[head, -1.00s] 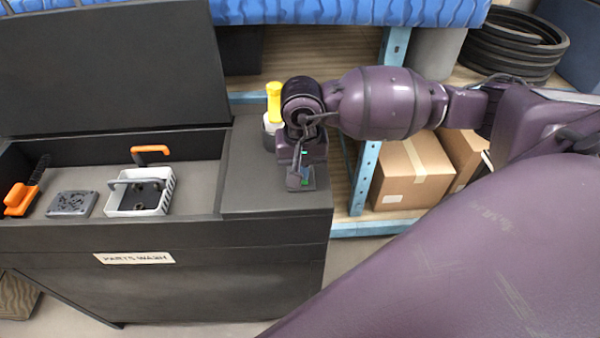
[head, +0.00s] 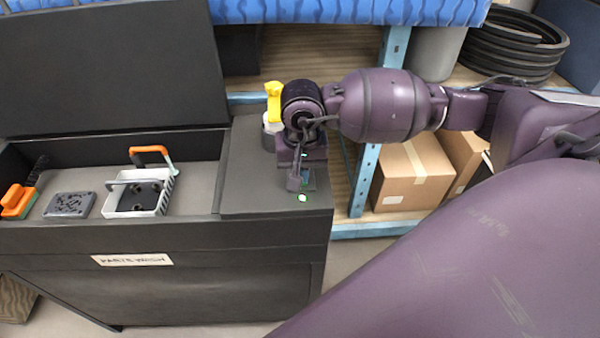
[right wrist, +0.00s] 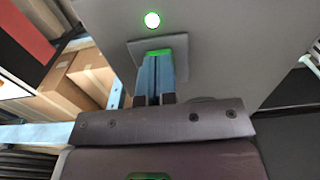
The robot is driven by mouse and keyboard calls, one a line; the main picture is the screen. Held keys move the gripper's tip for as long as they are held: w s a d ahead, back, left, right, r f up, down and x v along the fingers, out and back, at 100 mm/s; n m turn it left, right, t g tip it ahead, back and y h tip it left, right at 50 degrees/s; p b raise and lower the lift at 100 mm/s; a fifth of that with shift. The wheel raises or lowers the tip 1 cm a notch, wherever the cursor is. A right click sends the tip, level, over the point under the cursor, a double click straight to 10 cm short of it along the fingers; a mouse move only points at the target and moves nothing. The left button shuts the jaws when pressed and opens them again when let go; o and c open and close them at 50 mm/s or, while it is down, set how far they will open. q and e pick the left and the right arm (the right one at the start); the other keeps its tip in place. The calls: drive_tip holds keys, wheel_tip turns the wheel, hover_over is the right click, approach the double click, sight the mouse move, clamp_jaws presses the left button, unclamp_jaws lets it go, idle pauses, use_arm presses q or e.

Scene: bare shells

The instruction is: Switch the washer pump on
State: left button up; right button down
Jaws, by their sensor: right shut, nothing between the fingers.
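The parts washer (head: 262,190) is a dark cabinet with its lid raised and a flat panel at its right end. A round light (head: 302,198) glows green on that panel; it also shows in the right wrist view (right wrist: 152,20). Behind it sits a switch plate (right wrist: 184,48) with a green part (right wrist: 158,53), largely covered by my fingers. My right gripper (head: 296,182) is shut and empty, its fingertips at the green part in the right wrist view (right wrist: 156,62). I cannot tell whether they touch it. My left gripper is out of view.
The washer basin holds a white basket (head: 150,205), an orange-handled brush (head: 18,200) and a grey part (head: 70,205). A yellow-topped item (head: 273,98) stands behind my right wrist. Cardboard boxes (head: 412,175) sit on the shelf to the right.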

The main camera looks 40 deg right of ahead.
drive_tip(key=shift+r, duration=0.5)
drive_tip(key=shift+r+p, duration=0.7)
drive_tip(key=shift+r, duration=0.65)
drive_tip(key=shift+r+p, duration=0.55)
drive_tip(key=shift+r, duration=1)
